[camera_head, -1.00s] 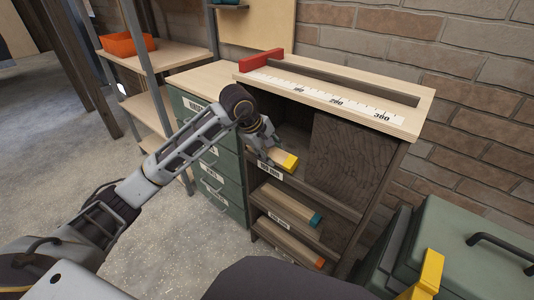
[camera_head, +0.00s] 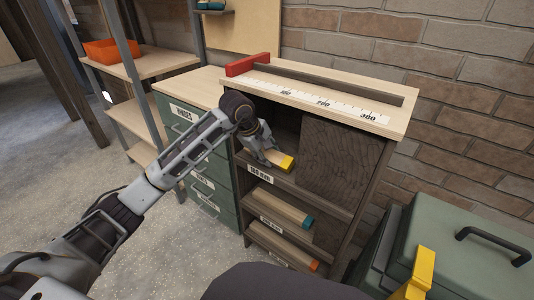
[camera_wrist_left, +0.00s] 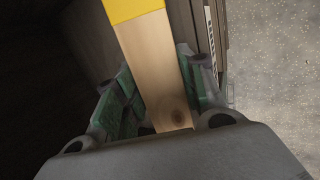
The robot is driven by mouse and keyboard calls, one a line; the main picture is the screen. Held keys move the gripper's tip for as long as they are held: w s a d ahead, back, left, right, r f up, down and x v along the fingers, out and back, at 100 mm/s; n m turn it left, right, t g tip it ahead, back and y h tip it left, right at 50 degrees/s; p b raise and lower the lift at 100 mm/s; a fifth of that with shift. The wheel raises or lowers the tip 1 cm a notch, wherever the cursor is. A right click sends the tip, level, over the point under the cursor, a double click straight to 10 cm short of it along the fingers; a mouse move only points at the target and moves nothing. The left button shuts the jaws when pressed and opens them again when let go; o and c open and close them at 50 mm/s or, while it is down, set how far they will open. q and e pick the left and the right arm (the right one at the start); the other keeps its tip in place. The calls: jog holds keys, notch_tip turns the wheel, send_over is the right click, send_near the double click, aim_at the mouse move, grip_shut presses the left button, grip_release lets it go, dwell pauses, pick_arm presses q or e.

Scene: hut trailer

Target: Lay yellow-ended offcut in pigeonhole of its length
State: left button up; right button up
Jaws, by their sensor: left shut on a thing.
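The yellow-ended offcut (camera_head: 287,162) is a short pale wood bar at the mouth of the top pigeonhole (camera_head: 318,199), above a length label (camera_head: 260,175) whose number is hard to read. My left gripper (camera_head: 266,153) is shut on it, with the yellow end pointing out to the right. In the left wrist view the offcut (camera_wrist_left: 152,65) runs between the two fingers of the gripper (camera_wrist_left: 157,85). Whether it touches the pigeonhole floor I cannot tell. My right gripper is not in view.
Below, a teal-ended offcut (camera_head: 280,207) and an orange-ended one (camera_head: 285,249) lie in the lower pigeonholes. A ruler board with a red stop (camera_head: 247,65) tops the cabinet. Green drawers (camera_head: 205,160) stand left, a green case (camera_head: 455,245) right.

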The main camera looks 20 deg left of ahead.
pick_arm(q)
jog(key=shift+f, duration=0.15)
dwell(0.3)
jog(key=o, duration=1.3)
jog(key=shift+c, duration=0.2)
jog(key=v, duration=1.2)
jog(key=shift+s, duration=0.1)
